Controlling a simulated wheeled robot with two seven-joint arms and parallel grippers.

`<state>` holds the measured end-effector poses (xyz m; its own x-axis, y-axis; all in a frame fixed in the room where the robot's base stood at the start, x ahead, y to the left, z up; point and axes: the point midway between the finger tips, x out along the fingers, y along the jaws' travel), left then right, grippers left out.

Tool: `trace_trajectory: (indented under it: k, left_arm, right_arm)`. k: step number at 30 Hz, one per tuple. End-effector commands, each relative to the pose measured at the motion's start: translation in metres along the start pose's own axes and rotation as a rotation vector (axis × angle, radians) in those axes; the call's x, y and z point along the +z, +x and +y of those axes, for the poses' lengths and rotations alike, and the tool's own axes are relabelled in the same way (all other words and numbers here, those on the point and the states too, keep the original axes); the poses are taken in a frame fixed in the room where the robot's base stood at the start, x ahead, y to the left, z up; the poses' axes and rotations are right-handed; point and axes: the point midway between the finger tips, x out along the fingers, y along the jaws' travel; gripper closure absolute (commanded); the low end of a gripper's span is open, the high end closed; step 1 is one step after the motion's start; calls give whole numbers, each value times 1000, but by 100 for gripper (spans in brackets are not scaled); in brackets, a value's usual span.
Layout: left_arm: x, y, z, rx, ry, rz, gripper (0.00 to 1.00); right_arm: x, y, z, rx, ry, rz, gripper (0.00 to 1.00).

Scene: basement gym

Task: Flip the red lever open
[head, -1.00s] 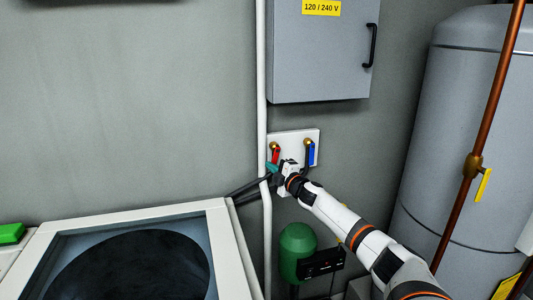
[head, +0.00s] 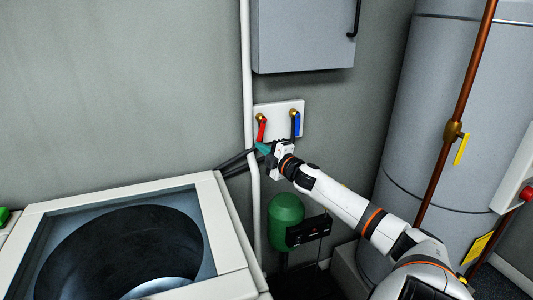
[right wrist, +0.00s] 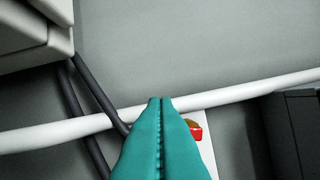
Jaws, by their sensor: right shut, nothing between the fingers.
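The red lever (head: 262,129) hangs down from a brass valve on a white wall plate (head: 278,113). A blue lever (head: 297,124) hangs beside it on the right. My right gripper (head: 262,148) is shut and empty, with its teal fingertips just below the red lever's lower end; I cannot tell whether they touch it. In the right wrist view the shut teal fingers (right wrist: 160,104) point up the picture, and the red lever (right wrist: 196,134) shows partly behind them on the right. My left gripper is not in view.
A white vertical pipe (head: 247,90) runs just left of the plate. A washer (head: 235,250) with an open drum stands at the left, with dark hoses (head: 235,160) behind it. A grey electrical box (head: 303,35) is above. A green tank (head: 286,210) is below. A grey cylinder tank (head: 440,120) stands right.

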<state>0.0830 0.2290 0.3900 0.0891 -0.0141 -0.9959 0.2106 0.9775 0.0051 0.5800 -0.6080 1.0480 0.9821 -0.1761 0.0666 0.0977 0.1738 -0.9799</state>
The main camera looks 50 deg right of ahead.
Motion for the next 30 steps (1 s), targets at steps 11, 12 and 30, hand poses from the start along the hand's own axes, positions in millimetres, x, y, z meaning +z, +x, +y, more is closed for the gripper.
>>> trace_trajectory:
  k: [11, 12, 30]
  left_arm:
    - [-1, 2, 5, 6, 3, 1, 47]
    - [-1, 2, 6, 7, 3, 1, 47]
    - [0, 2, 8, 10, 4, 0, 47]
  right_arm:
    - [0, -18, 1, 1, 1, 1, 100]
    - [0, -18, 0, 0, 1, 1, 100]
    - [-4, -19, 9, 11, 13, 11, 100]
